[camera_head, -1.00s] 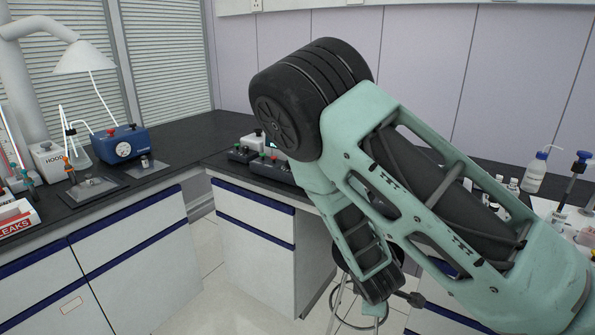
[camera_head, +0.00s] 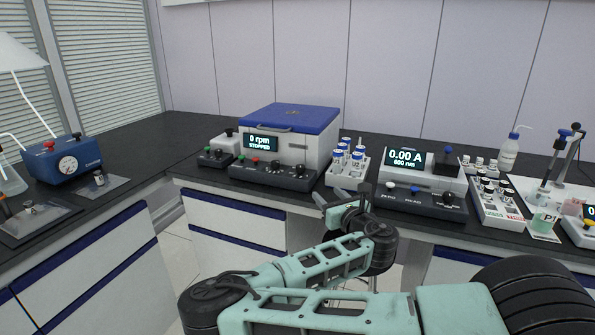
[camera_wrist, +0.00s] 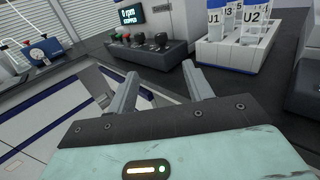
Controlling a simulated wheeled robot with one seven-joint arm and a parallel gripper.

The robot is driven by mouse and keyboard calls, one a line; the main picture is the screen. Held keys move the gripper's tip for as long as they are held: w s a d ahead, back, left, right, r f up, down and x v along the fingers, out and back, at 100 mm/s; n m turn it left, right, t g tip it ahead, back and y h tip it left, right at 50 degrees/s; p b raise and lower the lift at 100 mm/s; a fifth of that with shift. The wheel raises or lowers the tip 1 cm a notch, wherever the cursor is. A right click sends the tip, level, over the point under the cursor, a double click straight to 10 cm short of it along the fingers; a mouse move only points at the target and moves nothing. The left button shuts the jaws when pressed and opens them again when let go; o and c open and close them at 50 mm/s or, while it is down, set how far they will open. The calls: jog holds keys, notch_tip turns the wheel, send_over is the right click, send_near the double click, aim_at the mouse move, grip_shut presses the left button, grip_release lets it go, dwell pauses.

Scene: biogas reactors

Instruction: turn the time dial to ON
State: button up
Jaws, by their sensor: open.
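The centrifuge (camera_head: 290,130) has a blue lid and a display reading 0 rpm, STOPPED. Its dark front panel (camera_head: 262,177) carries coloured buttons and dark dials (camera_head: 274,167). I cannot read which is the time dial or where it points. The panel also shows in the wrist view (camera_wrist: 150,55), with black knobs (camera_wrist: 161,41) at its right part. My gripper (camera_head: 328,203) is in front of the bench, right of and below the panel. In the wrist view its two fingers (camera_wrist: 158,85) are apart with nothing between them, short of the panel.
A rack of blue-capped tubes (camera_head: 347,182) stands right of the centrifuge. Beyond it is a photometer (camera_head: 420,172) reading 0.00 A, then a vial rack (camera_head: 497,212). A small control box (camera_head: 215,158) is left of the panel. Dark bench top at the back left is clear.

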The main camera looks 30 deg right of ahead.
aim_at(303, 169)
jog(key=w, duration=0.5)
jog(key=w+d+p, duration=0.1)
jog(key=w, duration=0.5)
jog(key=w+d+p, duration=0.1)
jog(key=w, duration=0.5)
jog(key=shift+d, duration=0.1)
jog(key=c, duration=1)
